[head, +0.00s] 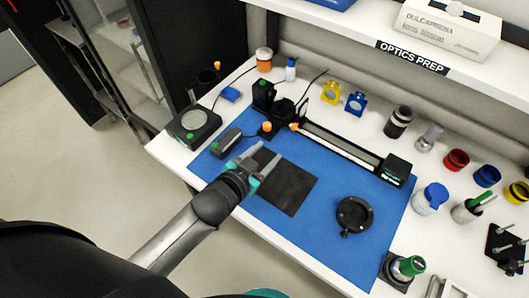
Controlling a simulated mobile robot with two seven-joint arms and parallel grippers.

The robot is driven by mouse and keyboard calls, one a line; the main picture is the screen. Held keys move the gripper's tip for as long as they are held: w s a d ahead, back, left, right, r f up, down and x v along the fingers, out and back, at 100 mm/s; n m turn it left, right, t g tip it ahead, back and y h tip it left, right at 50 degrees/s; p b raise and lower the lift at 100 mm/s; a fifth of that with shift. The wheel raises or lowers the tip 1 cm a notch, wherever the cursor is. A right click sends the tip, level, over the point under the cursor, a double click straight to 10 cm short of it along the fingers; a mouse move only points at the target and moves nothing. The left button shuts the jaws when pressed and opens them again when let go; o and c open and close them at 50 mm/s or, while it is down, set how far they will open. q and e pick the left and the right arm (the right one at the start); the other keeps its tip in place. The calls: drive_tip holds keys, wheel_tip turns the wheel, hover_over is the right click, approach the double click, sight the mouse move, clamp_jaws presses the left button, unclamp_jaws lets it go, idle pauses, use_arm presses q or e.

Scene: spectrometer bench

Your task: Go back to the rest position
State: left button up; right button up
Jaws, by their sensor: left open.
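My left gripper (263,160) reaches in from the lower left over the blue mat (330,240). Its two fingers are spread apart with nothing between them. It hovers at or just above the left edge of a dark square pad (287,188); the exact height is hard to tell. A small dark device with a green button (226,142) lies just beyond the gripper to the left.
A black rail (340,142) with end blocks crosses the mat's back. A round black mount (354,214) sits at right. A balance-like box (193,126) stands left. Bottles, colored caps and holders line the right side. A shelf (400,50) overhangs the back.

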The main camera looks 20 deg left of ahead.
use_arm(q)
drive_tip(key=shift+s, duration=0.2)
idle(0.5)
drive_tip(key=shift+s+a+n+y, duration=0.2)
drive_tip(key=shift+a+n+y, duration=0.1)
drive_tip(key=s+g, duration=0.1)
drive_tip(key=s, duration=0.1)
drive_tip(key=s+a+n+g+y, duration=0.1)
drive_tip(key=s+g, duration=0.1)
drive_tip(key=s+a+n+g+y, duration=0.1)
drive_tip(key=s, duration=0.1)
drive_tip(key=shift+s+a+f, duration=0.2)
drive_tip(key=shift+s+f, duration=0.05)
drive_tip(key=shift+s, duration=0.1)
drive_tip(key=s+g, duration=0.6)
drive_tip(key=s, duration=0.5)
wheel_tip(320, 180, down, 26)
drive_tip(key=s+b, duration=0.2)
drive_tip(key=b, duration=0.5)
drive_tip(key=s+a+f+g+b, duration=0.1)
drive_tip(key=s+f+b, duration=0.2)
drive_tip(key=s+f, duration=0.5)
drive_tip(key=s+a+f+g+b, duration=0.1)
drive_tip(key=s+f+b, duration=0.3)
drive_tip(key=f, duration=1)
drive_tip(key=s+a, duration=0.1)
drive_tip(key=s, duration=0.2)
drive_tip(key=shift+s+a, duration=0.3)
drive_tip(key=shift+s, duration=0.05)
